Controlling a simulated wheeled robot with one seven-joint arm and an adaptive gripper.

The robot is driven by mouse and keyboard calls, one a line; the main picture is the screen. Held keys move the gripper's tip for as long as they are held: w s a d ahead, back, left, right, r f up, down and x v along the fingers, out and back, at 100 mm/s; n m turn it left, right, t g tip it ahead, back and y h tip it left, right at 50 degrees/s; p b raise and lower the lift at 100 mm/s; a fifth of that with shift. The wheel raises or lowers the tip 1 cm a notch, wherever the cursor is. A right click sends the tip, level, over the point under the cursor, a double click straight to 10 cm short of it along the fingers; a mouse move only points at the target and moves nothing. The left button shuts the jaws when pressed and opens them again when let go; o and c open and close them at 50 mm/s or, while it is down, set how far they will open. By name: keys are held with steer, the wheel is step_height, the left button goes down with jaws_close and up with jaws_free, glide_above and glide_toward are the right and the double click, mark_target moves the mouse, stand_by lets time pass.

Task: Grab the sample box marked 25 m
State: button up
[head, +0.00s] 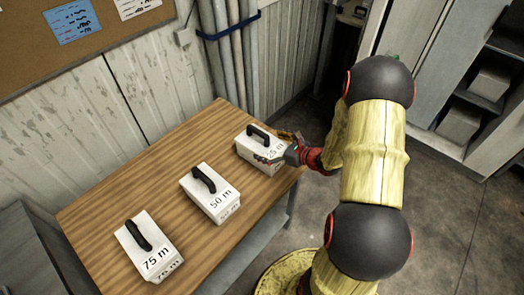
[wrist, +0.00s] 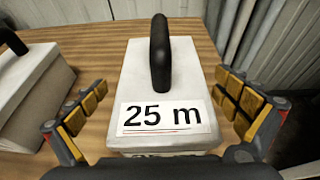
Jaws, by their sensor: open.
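The sample box marked 25 m (head: 247,150) is white with a black handle and stands at the far right end of the wooden table. In the wrist view the 25 m box (wrist: 185,80) fills the middle, its label facing me and its black handle (wrist: 160,55) upright on top. My gripper (head: 276,146) is over the box's near right side and hides part of its label in the head view. In the wrist view my gripper (wrist: 160,115) is open, with one yellow-padded finger on each side of the box and nothing held.
The 50 m box (head: 208,195) stands in the middle of the table (head: 135,185), and the 75 m box (head: 148,248) at its near left. The 50 m box also shows left of my fingers (wrist: 30,95). Grey pipes (head: 232,70) and a wall rise behind the table.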

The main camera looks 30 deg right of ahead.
mark_target(262, 142)
steer(key=x, duration=0.3)
steer(key=shift+w+f+b, duration=0.3)
steer(key=shift+b, duration=0.05)
steer(key=c, duration=0.3)
steer(key=c, duration=1.6)
steer(key=shift+r, duration=0.1)
steer(key=shift+c, duration=0.3)
